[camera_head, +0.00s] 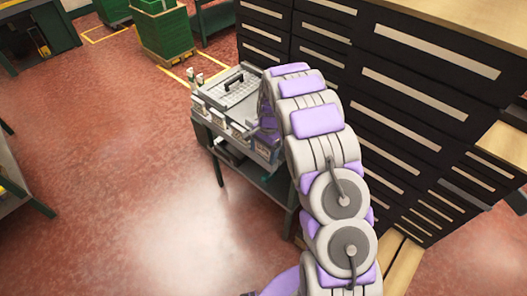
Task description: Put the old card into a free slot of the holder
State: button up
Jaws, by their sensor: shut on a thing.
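My arm reaches up the picture to a small grey workbench (258,176), in front of the dark drawer cabinets. My gripper (264,130), partly hidden behind my own purple and grey arm, is at the bench's right front side. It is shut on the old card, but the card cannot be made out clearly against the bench. A row of small pale pieces (237,130) lines the bench's front edge, left of my gripper. Whether these are the holder's slots, and which of them are free, is too small to tell.
A grey case lid with a black handle (233,84) covers the back of the bench top. Small white bottles (196,79) stand at its left corner. Dark drawer cabinets (410,85) stand close on the right. Open red floor (120,150) lies left.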

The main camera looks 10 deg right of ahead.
jog(key=shift+s+f+g, duration=0.15)
jog(key=shift+s+f, duration=0.2)
jog(key=shift+f, duration=0.2)
jog(key=shift+s+f+g, duration=0.15)
jog(key=shift+s+f, duration=0.2)
jog(key=shift+f, duration=0.2)
jog(key=o, duration=1.4)
jog(key=shift+s+f, duration=0.15)
jog(key=w+r+p, duration=0.1)
jog(key=r, duration=0.5)
jog(key=w+d+r+p, duration=0.1)
jog(key=r, duration=0.6)
jog(key=w+d+r+p, duration=0.1)
jog(key=r+p, duration=0.1)
jog(key=r, duration=0.4)
jog(key=shift+d+r, duration=0.2)
jog(key=shift+r, duration=0.05)
jog(key=shift+w, duration=0.1)
jog(key=shift+r, duration=0.1)
notch_tip(320, 180, up, 7)
jog(key=p, duration=0.4)
send_over(264, 160)
jog(key=w+d, duration=0.3)
jog(key=shift+w+a, duration=0.15)
jog(key=shift+a, duration=0.1)
